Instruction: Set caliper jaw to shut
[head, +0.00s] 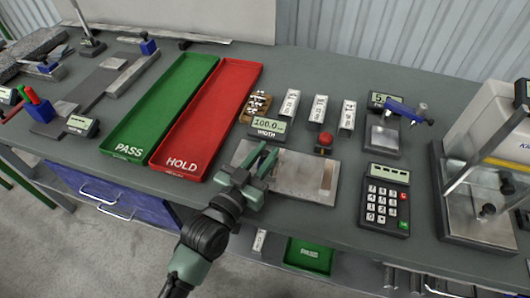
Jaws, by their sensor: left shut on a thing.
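The caliper station is a pale metal plate (305,178) at the middle of the bench. Its WIDTH display (268,127), behind the plate, reads about 100.0. A red knob (325,139) stands at the plate's back right, apart from my gripper. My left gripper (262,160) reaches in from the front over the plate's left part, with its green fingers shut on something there. The fingers largely hide what they hold; it appears to be the caliper jaw. My right gripper is not in view.
A green PASS tray (128,150) and a red HOLD tray (180,163) lie left of the plate. Several white labelled blocks (320,107) stand behind it. A keypad (386,199), a small scale (382,137) and a larger machine (485,205) are to the right.

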